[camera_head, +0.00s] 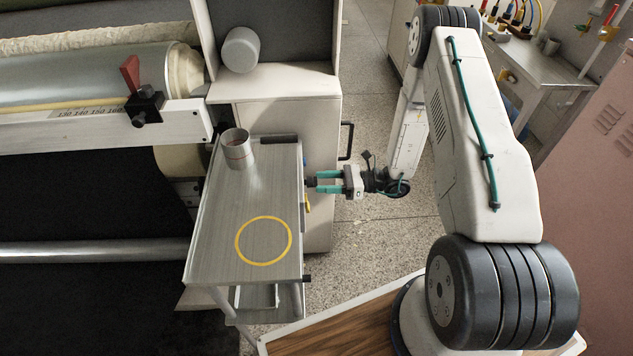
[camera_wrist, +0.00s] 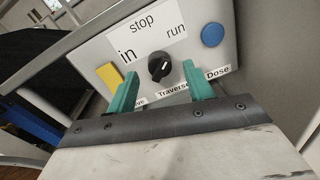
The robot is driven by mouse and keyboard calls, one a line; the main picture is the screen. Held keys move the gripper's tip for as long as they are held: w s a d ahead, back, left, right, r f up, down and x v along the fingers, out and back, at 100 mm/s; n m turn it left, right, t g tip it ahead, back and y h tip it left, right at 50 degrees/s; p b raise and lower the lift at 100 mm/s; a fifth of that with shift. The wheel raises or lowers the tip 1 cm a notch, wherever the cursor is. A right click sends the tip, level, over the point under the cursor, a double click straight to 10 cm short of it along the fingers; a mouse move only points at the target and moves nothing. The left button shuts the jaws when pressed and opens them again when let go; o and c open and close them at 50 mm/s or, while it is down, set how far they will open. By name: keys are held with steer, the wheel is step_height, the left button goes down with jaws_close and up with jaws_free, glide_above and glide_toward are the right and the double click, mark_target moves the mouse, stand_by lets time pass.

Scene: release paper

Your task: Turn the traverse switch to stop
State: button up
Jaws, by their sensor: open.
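The traverse switch (camera_wrist: 159,66) is a black rotary knob on a pale panel (camera_wrist: 92,52), above a label reading "Traverse". Around it are the words "in" to the left, "stop" above and "run" to the upper right. Which word its pointer faces is not clear. My gripper (camera_wrist: 161,88) is open, its two teal fingers below the knob and to either side in the wrist view, apart from it with nothing between them. In the head view my gripper (camera_head: 318,182) points left at the right side of the metal side table; the knob is not visible there.
In the head view, the metal side table (camera_head: 225,215) bears a metal cup (camera_head: 237,150) and a yellow ring (camera_head: 264,263). A black cabinet handle (camera_head: 347,141) projects near my gripper.

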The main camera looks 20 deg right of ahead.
steer(key=shift+x, duration=1.3)
steer(key=c, duration=1)
steer(key=shift+n, duration=0.3)
steer(key=n, duration=0.4)
steer(key=shift+n, duration=0.3)
steer(key=shift+d+n, duration=0.1)
steer(key=shift+n, duration=2.2)
